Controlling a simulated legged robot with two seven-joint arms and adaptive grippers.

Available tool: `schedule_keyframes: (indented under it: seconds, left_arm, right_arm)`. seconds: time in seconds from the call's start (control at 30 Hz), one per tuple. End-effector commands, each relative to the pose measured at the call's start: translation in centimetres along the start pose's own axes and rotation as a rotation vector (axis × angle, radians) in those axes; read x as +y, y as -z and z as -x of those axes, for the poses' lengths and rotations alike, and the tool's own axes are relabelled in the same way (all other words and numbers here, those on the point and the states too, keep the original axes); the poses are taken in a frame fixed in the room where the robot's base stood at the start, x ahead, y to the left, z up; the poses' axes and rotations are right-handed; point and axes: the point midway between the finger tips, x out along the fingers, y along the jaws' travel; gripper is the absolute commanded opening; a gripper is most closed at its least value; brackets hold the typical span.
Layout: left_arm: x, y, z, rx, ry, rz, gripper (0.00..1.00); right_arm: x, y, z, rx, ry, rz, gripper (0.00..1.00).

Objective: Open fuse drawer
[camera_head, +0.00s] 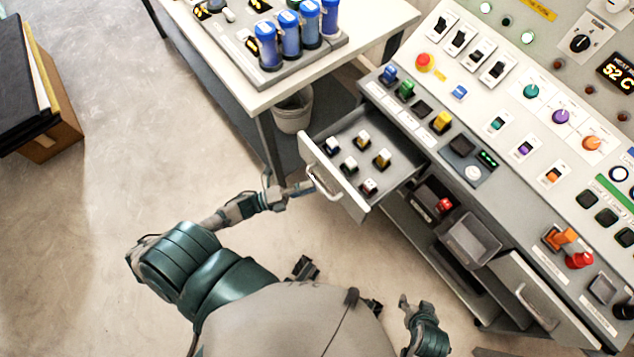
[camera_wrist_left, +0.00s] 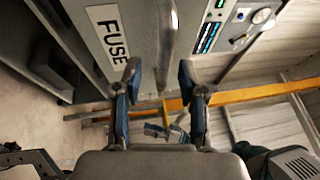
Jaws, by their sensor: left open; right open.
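The fuse drawer (camera_head: 345,196) stands pulled out of the console in the head view, with several small fuses (camera_head: 382,158) inside. Its pale curved handle (camera_head: 322,184) is on the front face. My left gripper (camera_head: 300,189) is open at the handle. In the left wrist view the FUSE label (camera_wrist_left: 108,35) is on the drawer front, and the handle (camera_wrist_left: 168,35) lies ahead of the gap between the spread fingers of my left gripper (camera_wrist_left: 160,75). I cannot tell whether they touch it. My right gripper (camera_head: 404,301) is open and empty at the bottom, away from the drawer.
The console (camera_head: 500,125) with switches and knobs fills the right. A table (camera_head: 262,98) with blue cylinders (camera_head: 288,35) stands behind the drawer, with a bin (camera_head: 293,112) below. Another handled front (camera_head: 545,300) is at lower right. Open floor (camera_head: 120,150) lies to the left.

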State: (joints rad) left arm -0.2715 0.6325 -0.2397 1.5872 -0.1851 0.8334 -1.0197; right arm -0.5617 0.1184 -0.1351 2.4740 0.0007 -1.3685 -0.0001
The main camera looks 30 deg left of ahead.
Motion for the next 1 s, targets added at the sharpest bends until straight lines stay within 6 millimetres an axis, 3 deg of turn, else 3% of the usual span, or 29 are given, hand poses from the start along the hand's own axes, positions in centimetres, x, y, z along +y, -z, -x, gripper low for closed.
schedule_keyframes:
  seconds: [0.2, 0.4, 1.0]
  left_arm:
    - [0.3, 0.0, 5.0, -0.002, -0.006, 0.004, 0.41]
    - [0.3, -0.1, 7.7, -0.002, -0.005, 0.003, 0.41]
    - [0.2, 0.0, 8.2, -0.001, -0.003, 0.002, 0.41]
  right_arm:
    - [0.0, 0.0, 0.0, 0.001, -0.001, 0.000, 0.61]
    - [0.0, 0.1, 0.0, 0.001, 0.000, 0.000, 0.61]
    - [0.1, 0.1, 0.0, 0.002, -0.002, 0.000, 0.61]
